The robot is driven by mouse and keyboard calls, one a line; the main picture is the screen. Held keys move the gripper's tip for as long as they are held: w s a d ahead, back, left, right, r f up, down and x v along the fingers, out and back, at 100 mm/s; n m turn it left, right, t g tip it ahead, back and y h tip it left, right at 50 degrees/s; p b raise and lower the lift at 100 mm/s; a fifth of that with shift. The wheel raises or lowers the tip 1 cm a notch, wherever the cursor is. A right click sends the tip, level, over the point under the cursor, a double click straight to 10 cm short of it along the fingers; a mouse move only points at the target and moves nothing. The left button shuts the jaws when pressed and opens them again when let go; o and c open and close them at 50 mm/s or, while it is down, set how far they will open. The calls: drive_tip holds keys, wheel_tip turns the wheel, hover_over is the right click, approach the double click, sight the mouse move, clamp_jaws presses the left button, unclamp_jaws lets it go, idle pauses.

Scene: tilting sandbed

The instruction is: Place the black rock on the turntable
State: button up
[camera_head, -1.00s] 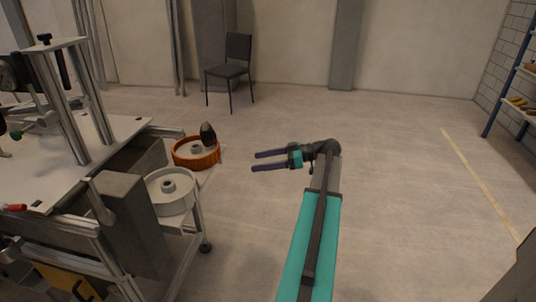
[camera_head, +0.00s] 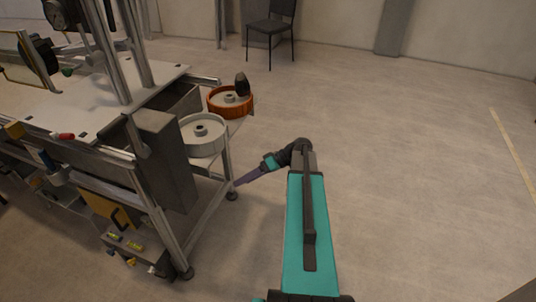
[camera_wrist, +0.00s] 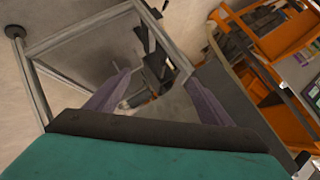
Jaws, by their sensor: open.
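The black rock (camera_head: 242,84) stands upright at the right side of an orange-rimmed round turntable (camera_head: 229,113) with a pale inside and a small hub. A white round turntable (camera_head: 203,148) with a hub sits just nearer, at the bench's right end. I cannot tell which one the task names. My gripper (camera_head: 248,178) is low, below and right of the white one, its fingers near the bench frame's leg. In the wrist view my gripper (camera_wrist: 156,92) is open and empty, fingers apart. Neither rock nor turntable is clear there.
The bench (camera_head: 110,95) with metal posts and a grey box (camera_head: 165,155) fills the left. An orange structure (camera_wrist: 275,85) shows in the wrist view. A chair (camera_head: 270,30) stands behind. Floor to the right is clear.

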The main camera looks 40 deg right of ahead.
drive_tip(key=s+a+f+m+g+h, duration=0.1)
drive_tip(key=s+a+f+g, duration=0.3)
drive_tip(key=a+f, duration=0.6)
drive_tip(key=s+a+f+m+g+h, duration=0.1)
drive_tip(key=s+a+f+g, duration=0.25)
drive_tip(key=a+f, duration=0.65)
drive_tip(key=s+a+f+g+h, duration=0.2)
drive_tip(key=s+a+f+h, duration=0.1)
drive_tip(key=s, duration=0.6)
drive_tip(key=s+a+f+g+h, duration=0.2)
drive_tip(key=s+a+f+h, duration=0.2)
drive_tip(key=s, duration=0.6)
wheel_tip(320, 180, down, 3)
drive_tip(key=shift+s+a+r+h, duration=0.15)
drive_tip(key=shift+s+a+h, duration=0.15)
drive_tip(key=shift+a, duration=0.65)
drive_tip(key=c, duration=1)
drive_tip(key=shift+d, duration=0.1)
drive_tip(key=shift+c, duration=0.5)
